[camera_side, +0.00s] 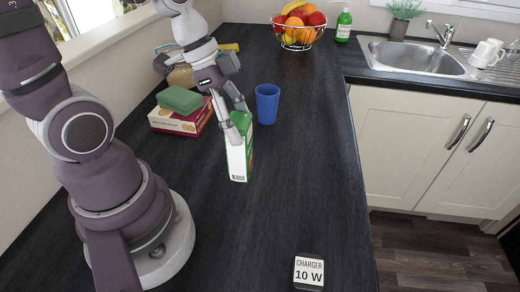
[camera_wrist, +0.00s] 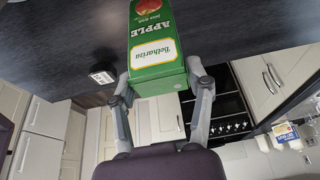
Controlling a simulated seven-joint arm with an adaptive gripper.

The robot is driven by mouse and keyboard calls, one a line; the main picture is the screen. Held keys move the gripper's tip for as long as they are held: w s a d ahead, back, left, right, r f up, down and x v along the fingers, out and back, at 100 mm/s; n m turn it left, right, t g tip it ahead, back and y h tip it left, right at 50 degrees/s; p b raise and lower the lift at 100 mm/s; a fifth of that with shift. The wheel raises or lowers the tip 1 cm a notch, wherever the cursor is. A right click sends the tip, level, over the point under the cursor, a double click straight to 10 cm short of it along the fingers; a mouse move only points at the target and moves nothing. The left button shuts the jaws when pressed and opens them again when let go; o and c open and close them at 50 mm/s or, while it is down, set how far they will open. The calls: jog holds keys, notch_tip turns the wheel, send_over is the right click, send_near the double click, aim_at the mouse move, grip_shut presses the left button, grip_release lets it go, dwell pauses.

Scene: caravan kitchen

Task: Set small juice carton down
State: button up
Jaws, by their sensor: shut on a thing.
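The small juice carton (camera_side: 238,158) is green and white, with a barcode low on its side in the side view. In the wrist view the carton (camera_wrist: 155,40) shows its green face with "APPLE" lettering and a red apple picture. My gripper (camera_side: 236,118) is shut on the carton near its top, with a finger on each side. In the wrist view my gripper (camera_wrist: 158,84) has its fingertips against the carton's two sides. The carton is close to upright, slightly tilted in the side view. I cannot tell whether its base touches the dark counter (camera_side: 200,230).
A blue cup (camera_side: 267,104) stands just right of the carton. A red box (camera_side: 182,120) with a green block (camera_side: 179,99) on top is to the left. A fruit basket (camera_side: 298,28) is at the back. A charger block (camera_side: 308,272) lies at the front. The counter between is clear.

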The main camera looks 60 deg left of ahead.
jog(key=shift+s+a+f, duration=0.1)
jog(key=shift+a+f, duration=0.05)
jog(key=w+f, duration=0.2)
jog(key=w, duration=0.5)
jog(key=w+f, duration=0.3)
jog(key=w, duration=0.5)
jog(key=shift+w, duration=0.2)
jog(key=shift+f, duration=0.2)
jog(key=o, duration=1.2)
jog(key=shift+o, duration=0.2)
jog(key=shift+r, duration=0.1)
